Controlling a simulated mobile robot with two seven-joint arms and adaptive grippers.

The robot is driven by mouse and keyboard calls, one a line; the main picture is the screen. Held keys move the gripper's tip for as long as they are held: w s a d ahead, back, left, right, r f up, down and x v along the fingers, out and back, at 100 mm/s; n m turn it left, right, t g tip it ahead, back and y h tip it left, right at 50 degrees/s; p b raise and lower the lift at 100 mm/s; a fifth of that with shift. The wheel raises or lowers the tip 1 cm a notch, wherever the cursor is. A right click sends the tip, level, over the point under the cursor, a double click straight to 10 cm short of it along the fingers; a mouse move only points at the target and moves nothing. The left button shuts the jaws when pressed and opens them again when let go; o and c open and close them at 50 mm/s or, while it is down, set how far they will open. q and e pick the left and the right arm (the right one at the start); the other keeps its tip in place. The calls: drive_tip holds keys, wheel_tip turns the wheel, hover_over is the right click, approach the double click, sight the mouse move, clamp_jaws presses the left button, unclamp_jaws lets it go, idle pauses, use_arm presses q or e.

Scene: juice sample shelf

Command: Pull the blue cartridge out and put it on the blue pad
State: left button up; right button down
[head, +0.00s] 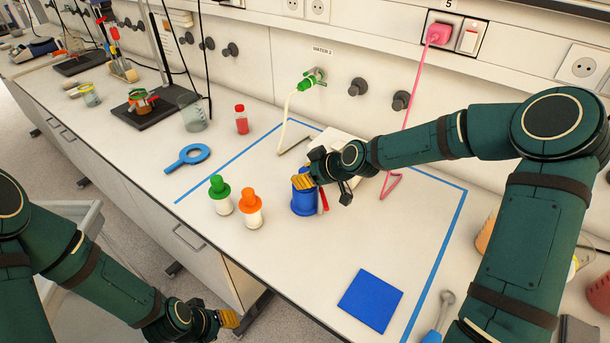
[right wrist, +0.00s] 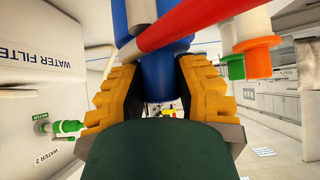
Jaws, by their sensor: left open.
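The blue cartridge and its blue housing (head: 304,205) stand upright on the bench; I cannot tell where one ends and the other begins. A red lever (head: 324,198) is beside the blue body and crosses the right wrist view as a red bar (right wrist: 200,25). My right gripper (head: 303,179) is at the top of the blue body. In the right wrist view its yellow fingers lie on both sides of a blue cylinder (right wrist: 160,75); whether they press on it is unclear. The blue pad (head: 370,300) lies bare at the front right. My left gripper (head: 229,318) is empty, off the bench's front edge.
A green-capped bottle (head: 221,198) and an orange-capped bottle (head: 250,210) stand close left of the blue body. A white box (head: 338,147) is behind it. A blue ring tool (head: 193,155) and red bottle (head: 241,122) are farther left. The bench between blue body and pad is clear.

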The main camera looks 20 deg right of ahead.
drive_tip(key=shift+r+p, duration=0.35)
drive_tip(key=shift+r, duration=0.4)
idle(0.9)
drive_tip(key=shift+r+p, duration=2.4)
drive_tip(key=shift+r, duration=1.5)
